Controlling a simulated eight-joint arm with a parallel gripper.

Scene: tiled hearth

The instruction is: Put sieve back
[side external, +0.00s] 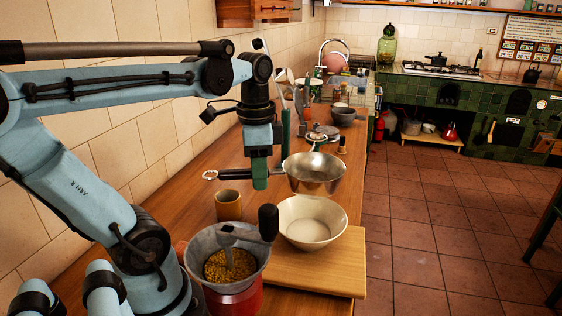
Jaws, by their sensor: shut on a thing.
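The sieve (318,173) is a shiny metal bowl with a dark handle (233,173) that ends in a metal loop at the left. My gripper (260,182) points down and is shut on the handle. The handle lies roughly level, with the sieve's bowl to the right of my gripper. In the picture the sieve shows just above and behind a cream bowl (311,222). It appears held up off the counter, but the exact height is hard to tell. My green finger hides part of the handle.
The cream bowl stands on a wooden board (335,268). A grinder (228,270) full of yellow grains and a wooden cup (228,205) stand at the near left. A grey bowl (343,115), a scale-like item (316,137) and utensils crowd the counter behind. A tiled wall borders the left.

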